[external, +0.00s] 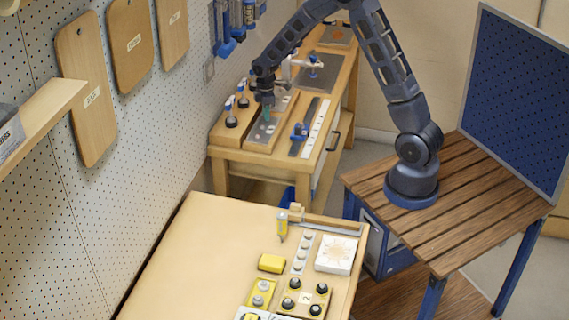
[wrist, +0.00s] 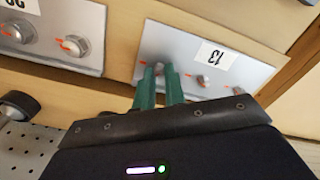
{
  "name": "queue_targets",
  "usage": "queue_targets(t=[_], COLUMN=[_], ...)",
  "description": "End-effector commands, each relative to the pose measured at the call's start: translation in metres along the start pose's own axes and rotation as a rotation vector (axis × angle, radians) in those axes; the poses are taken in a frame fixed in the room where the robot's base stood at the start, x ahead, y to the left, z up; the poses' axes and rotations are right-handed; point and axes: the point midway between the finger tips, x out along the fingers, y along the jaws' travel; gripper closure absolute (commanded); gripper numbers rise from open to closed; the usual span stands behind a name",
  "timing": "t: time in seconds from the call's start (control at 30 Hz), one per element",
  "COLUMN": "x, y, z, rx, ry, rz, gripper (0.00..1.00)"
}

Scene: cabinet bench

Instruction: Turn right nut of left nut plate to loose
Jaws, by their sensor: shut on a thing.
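In the wrist view, a grey metal nut plate (wrist: 222,58) carries an upside-down label "13". Its nut at the picture's left end (wrist: 158,62) is at the green fingertips of my gripper (wrist: 160,74) and partly hidden by them. My gripper is shut on this nut. Two more nuts, a middle one (wrist: 203,81) and one at the picture's right (wrist: 240,91), sit on the same plate beside red marks. In the external view, my gripper (external: 267,116) reaches down onto the grey plate (external: 260,134) on the far bench; the nut is too small to tell there.
A second nut plate (wrist: 52,22) with silver nuts and red marks lies left in the wrist view. Black-based knobs (external: 231,121) stand left of my gripper, close to the pegboard wall. A blue clamp-like fixture (external: 299,132) stands to the right.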

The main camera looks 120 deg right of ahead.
Motion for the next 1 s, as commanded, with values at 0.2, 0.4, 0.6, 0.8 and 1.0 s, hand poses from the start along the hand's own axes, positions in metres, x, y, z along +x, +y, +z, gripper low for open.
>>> queue_targets(t=[0.2, 0.4, 0.6, 0.8, 1.0], x=[-0.0001, -0.0001, -0.0001, -0.0001, -0.0001], y=[-0.0004, -0.0004, -0.0003, -0.0002, -0.0002], z=[-0.0001, 0.0001, 0.0003, 0.0003, 0.0004], rx=[-0.123, -0.188, -0.212, -0.215, -0.214], ry=[0.001, 0.000, 0.000, 0.000, 0.000], rz=[0.000, 0.000, 0.000, 0.001, 0.001], gripper=[1.00, 1.00, 1.00, 1.00, 0.80])
